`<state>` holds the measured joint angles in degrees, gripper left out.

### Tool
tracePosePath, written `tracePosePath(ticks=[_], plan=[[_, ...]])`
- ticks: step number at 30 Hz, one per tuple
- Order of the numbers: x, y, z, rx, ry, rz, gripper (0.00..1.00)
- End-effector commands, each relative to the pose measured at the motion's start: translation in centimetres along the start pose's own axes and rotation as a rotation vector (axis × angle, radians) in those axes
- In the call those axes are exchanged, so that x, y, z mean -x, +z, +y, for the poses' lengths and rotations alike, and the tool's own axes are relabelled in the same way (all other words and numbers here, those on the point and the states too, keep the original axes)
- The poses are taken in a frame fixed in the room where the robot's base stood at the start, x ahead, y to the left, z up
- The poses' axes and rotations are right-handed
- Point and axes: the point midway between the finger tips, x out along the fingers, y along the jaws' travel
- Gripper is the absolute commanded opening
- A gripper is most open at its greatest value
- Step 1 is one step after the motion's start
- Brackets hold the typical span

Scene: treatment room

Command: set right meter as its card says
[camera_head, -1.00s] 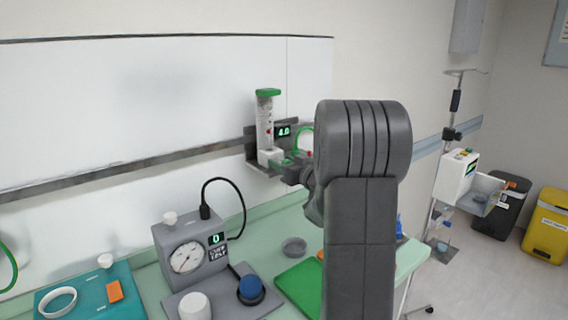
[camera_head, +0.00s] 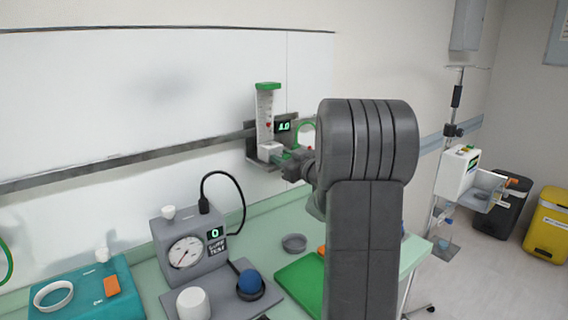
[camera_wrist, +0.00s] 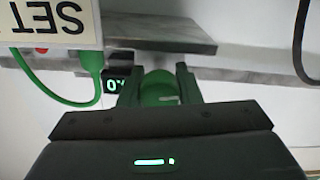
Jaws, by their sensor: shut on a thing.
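My gripper (camera_wrist: 158,82) is shut on the meter's green knob (camera_wrist: 158,90), with one dark finger on each side. In the wrist view the picture is upside down. The card (camera_wrist: 50,24) shows there only partly, with the word SET; any value on it is cut off. My arm hides part of the area right of the meter in the head view.
A grey gauge unit (camera_head: 190,240) with a dial and a display reading 0 stands on the bench below. The wall rail (camera_head: 120,165) runs behind.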

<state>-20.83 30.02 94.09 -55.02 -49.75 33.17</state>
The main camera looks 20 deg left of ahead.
Motion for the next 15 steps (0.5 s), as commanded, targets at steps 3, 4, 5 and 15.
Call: tracePosePath(ticks=[3, 4, 5, 15], plan=[[0.02, 0.29, -0.09, 0.084, 0.000, 0.001, 0.08], [0.02, 0.30, -0.10, 0.104, 0.000, 0.001, 0.08], [0.02, 0.30, -0.10, 0.124, 0.000, 0.001, 0.08], [0.02, 0.15, -0.11, 0.286, 0.000, 0.000, 0.08]])
